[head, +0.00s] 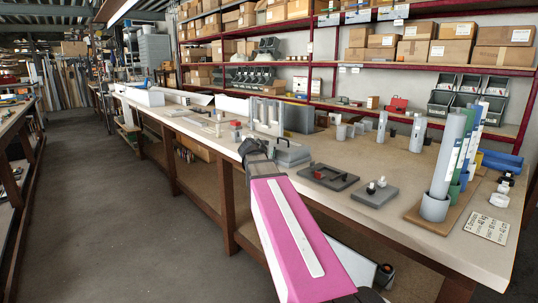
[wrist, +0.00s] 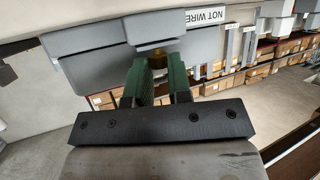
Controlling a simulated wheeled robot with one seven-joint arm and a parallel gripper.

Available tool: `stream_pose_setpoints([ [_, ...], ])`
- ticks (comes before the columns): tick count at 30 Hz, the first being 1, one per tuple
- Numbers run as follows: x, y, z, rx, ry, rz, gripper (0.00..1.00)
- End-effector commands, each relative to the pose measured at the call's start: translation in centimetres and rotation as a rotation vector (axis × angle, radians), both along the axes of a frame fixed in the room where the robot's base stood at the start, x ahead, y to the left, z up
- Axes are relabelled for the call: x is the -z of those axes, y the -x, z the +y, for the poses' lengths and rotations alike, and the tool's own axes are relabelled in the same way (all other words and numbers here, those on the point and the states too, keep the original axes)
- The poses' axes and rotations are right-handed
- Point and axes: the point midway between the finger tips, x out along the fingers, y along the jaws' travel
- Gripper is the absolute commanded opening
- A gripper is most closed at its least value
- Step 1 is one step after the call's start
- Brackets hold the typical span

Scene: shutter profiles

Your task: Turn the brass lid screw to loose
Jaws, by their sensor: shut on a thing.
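The brass lid screw (wrist: 153,54) shows in the wrist view as a small brown-gold piece between the tips of my green fingers. My gripper (wrist: 158,68) is shut on it, and the fingers cover much of it. The screw sits at the edge of a grey lidded box (wrist: 90,38). In the head view, the grey box (head: 293,157) is near the front edge of the bench, with my gripper (head: 273,146) against its near side. The screw is too small to make out there, and its turn position cannot be told.
A white frame (head: 267,116) stands behind the box. The floor aisle (head: 110,200) at left is clear.

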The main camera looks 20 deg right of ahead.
Motion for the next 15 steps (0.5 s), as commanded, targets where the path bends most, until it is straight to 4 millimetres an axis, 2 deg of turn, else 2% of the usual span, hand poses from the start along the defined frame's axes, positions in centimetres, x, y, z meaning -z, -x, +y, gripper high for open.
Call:
stream_pose_setpoints([
  [1,0.05,0.08,-0.02,0.002,-0.001,0.002,0.25],
  [3,0.05,0.08,-0.02,0.002,-0.001,0.002,0.43],
  [15,0.03,-0.14,0.03,0.043,-0.001,0.002,0.43],
])
